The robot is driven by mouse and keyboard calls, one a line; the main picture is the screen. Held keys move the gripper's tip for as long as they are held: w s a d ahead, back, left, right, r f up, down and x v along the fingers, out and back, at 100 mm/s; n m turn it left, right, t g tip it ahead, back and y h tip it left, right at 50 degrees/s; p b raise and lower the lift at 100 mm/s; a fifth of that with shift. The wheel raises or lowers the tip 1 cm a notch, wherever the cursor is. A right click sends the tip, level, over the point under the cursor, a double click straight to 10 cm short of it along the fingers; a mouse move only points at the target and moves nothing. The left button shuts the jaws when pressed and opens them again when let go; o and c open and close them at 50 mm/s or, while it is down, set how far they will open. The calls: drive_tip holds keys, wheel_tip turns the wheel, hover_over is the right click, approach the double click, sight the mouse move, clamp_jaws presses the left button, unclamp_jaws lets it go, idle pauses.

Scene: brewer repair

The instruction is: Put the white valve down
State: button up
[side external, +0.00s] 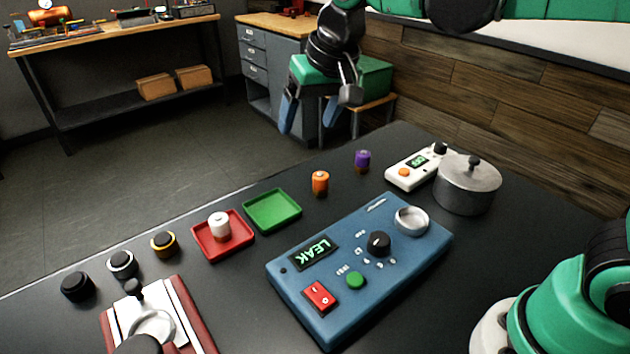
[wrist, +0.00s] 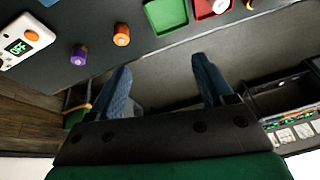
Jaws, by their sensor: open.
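The white valve (side external: 219,226) stands upright in the red tray (side external: 196,243) on the dark table. In the wrist view the valve (wrist: 221,6) shows only partly at the top edge, in the red tray (wrist: 203,11). My gripper (side external: 308,113) is open and empty, raised beyond the table's far edge and well apart from the valve. In the wrist view its two blue fingers (wrist: 162,68) are spread, with only floor between them.
A green tray (side external: 272,211) is empty beside the red one. Orange (side external: 320,183) and purple (side external: 363,161) valves stand farther right. A blue tester (side external: 335,300) reads LEAK. A white meter (side external: 404,176), a metal pot (side external: 468,190) and several dark ring-like parts (side external: 122,264) are also on the table.

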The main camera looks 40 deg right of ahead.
drive_tip(key=s+d+f+n+t, duration=0.2)
drive_tip(key=s+d+f, duration=0.4)
drive_tip(key=s, duration=0.3)
drive_tip(key=shift+s+d+t, duration=0.25)
drive_tip(key=shift+d+t, duration=0.15)
drive_tip(key=shift+d, duration=0.1)
